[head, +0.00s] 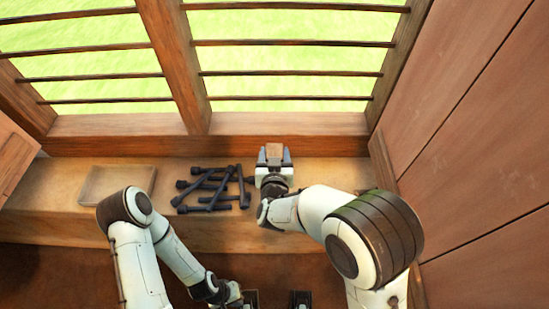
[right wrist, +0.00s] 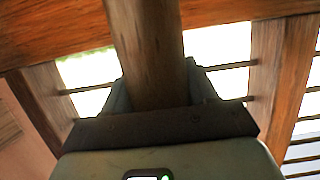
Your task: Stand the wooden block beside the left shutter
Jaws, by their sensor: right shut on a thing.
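The wooden block (head: 274,149) is a brown piece held in my right gripper (head: 274,157), near the window's bottom rail in the head view. In the right wrist view the block (right wrist: 146,45) stands out long between the two fingers. Whether its lower end touches the ledge is hidden. A wooden panel at the left edge, which looks like the left shutter (head: 14,160), is far left of the block and partly cut off. My left gripper (head: 235,293) is low in the head view, near the bottom edge; its fingers are not clear.
A shallow tray (head: 85,190) and a pile of dark bars (head: 212,190) lie on the wooden ledge (head: 60,218), between the left panel and my right gripper. A barred window (head: 198,75) rises behind. Large wooden panels (head: 470,130) close off the right side.

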